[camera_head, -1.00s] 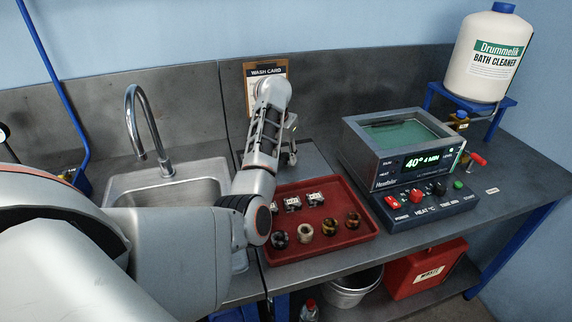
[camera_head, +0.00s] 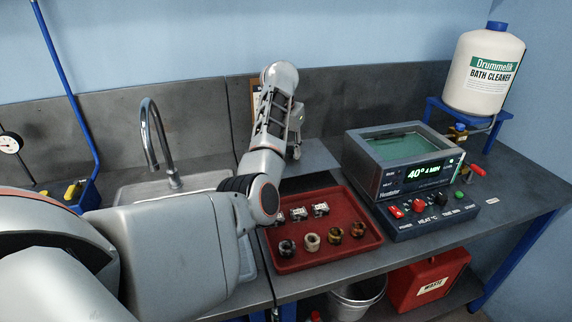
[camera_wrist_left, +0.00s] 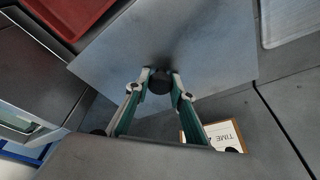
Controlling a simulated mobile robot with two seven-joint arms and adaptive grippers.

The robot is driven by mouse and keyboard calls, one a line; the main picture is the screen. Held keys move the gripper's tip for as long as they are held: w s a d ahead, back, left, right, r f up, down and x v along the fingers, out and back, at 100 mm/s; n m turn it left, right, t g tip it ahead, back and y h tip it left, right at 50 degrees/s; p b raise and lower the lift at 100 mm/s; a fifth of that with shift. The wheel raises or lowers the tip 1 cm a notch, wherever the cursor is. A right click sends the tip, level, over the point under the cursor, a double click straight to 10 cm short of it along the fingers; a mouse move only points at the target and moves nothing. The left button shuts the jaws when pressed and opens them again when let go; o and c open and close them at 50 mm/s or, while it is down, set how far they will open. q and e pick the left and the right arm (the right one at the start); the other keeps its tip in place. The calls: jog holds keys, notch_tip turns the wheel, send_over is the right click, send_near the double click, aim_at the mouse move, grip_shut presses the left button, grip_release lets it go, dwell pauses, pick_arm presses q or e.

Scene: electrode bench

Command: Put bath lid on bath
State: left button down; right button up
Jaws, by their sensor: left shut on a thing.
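The bath (camera_head: 387,181) is an open-topped metal box at the right of the bench, with greenish liquid inside and a lit display reading 40° 4 MIN. The bath lid is a flat grey metal plate (camera_head: 318,155) with a black knob; it lies to the left of the bath, behind the red tray. In the left wrist view the lid (camera_wrist_left: 205,50) fills the middle. My left gripper (camera_wrist_left: 161,80) is shut on its knob. In the head view my left gripper (camera_head: 294,150) is partly hidden by my arm. My right gripper is not in view.
A red tray (camera_head: 368,238) with several small rings and metal pieces sits in front of the lid. A control box (camera_head: 436,221) stands before the bath. A cleaner jug (camera_head: 484,75) on a blue stand is behind right. A sink with tap (camera_head: 152,135) is left.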

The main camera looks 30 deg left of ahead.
aim_at(291, 148)
pick_arm(q)
notch_tip(291, 148, up, 3)
jog(key=shift+w+f, duration=0.1)
jog(key=shift+r, duration=1.7)
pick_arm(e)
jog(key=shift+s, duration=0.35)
pick_arm(q)
jog(key=shift+f, duration=0.1)
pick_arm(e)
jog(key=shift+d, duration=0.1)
